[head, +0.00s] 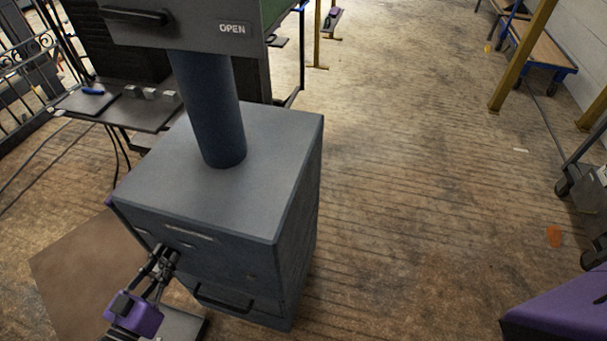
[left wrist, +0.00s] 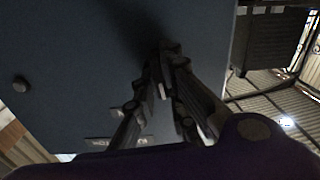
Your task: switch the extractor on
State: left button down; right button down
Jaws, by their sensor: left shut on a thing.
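The extractor (head: 220,215) is a grey cabinet with a thick dark blue pipe (head: 210,110) rising from its top. Its front has a pale strip (head: 190,232) near the top edge and a dark handle (head: 224,298) low down. My left gripper (head: 168,255) is at the upper left of this front, its fingertips close together against it. In the left wrist view the fingers (left wrist: 168,50) are shut on a small part at the dark panel (left wrist: 75,65), mostly hidden by the fingertips. A round dark knob (left wrist: 20,84) stands apart from them. My right gripper is out of view.
A grey housing marked OPEN (head: 232,29) sits above the pipe. A dark side shelf (head: 120,108) holds small items at the left. A flat brown board (head: 65,265) lies at the lower left. The wooden floor (head: 420,150) to the right is largely clear.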

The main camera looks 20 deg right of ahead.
pick_arm(q)
jog(key=shift+s+d+m+p, duration=0.1)
jog(key=shift+m+p, duration=0.2)
jog(key=shift+m, duration=4.2)
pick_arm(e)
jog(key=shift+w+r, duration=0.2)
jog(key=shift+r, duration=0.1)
pick_arm(q)
jog(key=c, duration=1.8)
grip_release()
jog(key=v, duration=1.2)
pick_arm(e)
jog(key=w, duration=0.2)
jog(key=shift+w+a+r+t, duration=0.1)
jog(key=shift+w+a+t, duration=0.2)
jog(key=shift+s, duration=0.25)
